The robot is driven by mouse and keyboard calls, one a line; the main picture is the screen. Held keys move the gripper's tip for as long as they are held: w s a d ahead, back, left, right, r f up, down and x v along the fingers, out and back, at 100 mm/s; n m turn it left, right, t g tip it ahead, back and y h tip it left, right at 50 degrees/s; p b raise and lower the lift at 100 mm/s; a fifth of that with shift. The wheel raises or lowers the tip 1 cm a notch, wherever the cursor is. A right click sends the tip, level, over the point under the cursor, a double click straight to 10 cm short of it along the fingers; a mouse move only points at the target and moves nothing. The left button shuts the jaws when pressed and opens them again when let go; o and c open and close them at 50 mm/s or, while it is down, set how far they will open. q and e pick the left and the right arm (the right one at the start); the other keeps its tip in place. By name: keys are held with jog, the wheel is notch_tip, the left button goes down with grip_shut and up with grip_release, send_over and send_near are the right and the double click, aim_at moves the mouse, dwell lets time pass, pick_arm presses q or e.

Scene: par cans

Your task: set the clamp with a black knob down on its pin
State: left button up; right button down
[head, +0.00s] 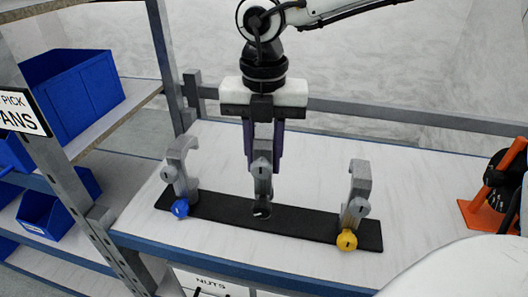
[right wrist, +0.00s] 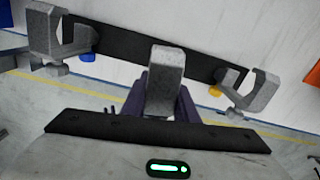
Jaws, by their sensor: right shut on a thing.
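The grey clamp with a black knob (head: 262,172) is over the middle of the black strip (head: 310,231) on the table. Its knob is at its lower end, in front of the strip's middle. My right gripper (head: 262,150) points down and is shut on the upper part of this clamp. In the right wrist view the clamp (right wrist: 166,70) is upright between the purple fingers. Its pin is hidden, and I cannot tell whether the clamp touches the strip. My left gripper is not in view.
A clamp with a blue knob (head: 181,178) stands at the strip's left end and one with a yellow knob (head: 356,200) at its right end. Blue bins (head: 75,85) sit on shelves at left. An orange and black object (head: 492,195) is at right.

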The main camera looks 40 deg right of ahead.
jog(key=shift+f+b, duration=0.4)
jog(key=shift+f, duration=0.75)
jog(key=shift+w+f+b, duration=0.1)
jog(key=shift+f+b, duration=0.45)
jog(key=shift+b, duration=0.3)
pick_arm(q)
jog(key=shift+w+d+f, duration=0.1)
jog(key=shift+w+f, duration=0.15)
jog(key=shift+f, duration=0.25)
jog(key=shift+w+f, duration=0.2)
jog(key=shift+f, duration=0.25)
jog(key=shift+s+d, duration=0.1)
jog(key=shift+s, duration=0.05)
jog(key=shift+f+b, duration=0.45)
